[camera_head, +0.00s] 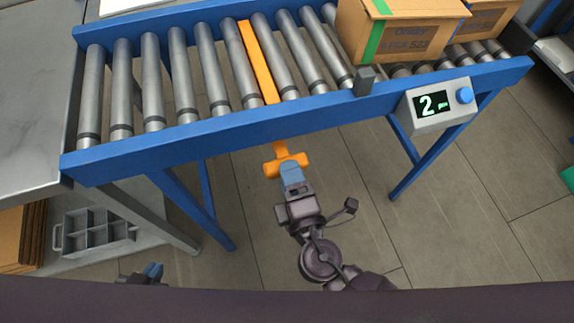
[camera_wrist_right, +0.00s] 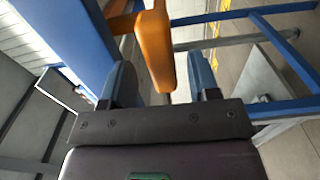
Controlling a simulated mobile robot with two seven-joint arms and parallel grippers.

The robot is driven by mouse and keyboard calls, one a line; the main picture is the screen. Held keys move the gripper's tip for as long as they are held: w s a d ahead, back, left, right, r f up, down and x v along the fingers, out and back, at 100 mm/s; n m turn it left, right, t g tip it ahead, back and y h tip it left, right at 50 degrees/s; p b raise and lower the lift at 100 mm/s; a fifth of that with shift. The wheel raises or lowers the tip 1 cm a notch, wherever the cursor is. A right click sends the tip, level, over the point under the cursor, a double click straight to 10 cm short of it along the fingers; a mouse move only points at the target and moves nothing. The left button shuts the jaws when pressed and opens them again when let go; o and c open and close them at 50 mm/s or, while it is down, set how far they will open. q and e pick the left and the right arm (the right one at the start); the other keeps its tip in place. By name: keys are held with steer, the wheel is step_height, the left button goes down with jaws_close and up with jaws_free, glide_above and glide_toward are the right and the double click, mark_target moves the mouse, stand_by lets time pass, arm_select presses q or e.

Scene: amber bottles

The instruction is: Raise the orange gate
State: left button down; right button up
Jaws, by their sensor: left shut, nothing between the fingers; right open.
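The orange gate (camera_head: 258,62) shows as a narrow bar lying between the conveyor rollers, low among them. Its orange handle (camera_head: 285,162), with a cross-shaped end, sticks out below the front blue rail. My right gripper (camera_head: 290,172) is at the handle, its blue fingers partly overlapping it in the head view. In the right wrist view my right gripper (camera_wrist_right: 159,82) is open, and the handle (camera_wrist_right: 156,50) stands between and beyond its two fingers. My left gripper (camera_head: 153,270) is shut and empty at the lower left, mostly hidden by a dark edge of my body.
Cardboard boxes (camera_head: 400,32) stand on the conveyor to the right of the gate. A counter box (camera_head: 436,106) with a "2" display and blue knob is on the front rail (camera_head: 320,112). A grey divided tray (camera_head: 95,232) sits low at left. The floor (camera_head: 350,190) below the rail is open.

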steer(key=shift+x, duration=1.2)
jaws_close()
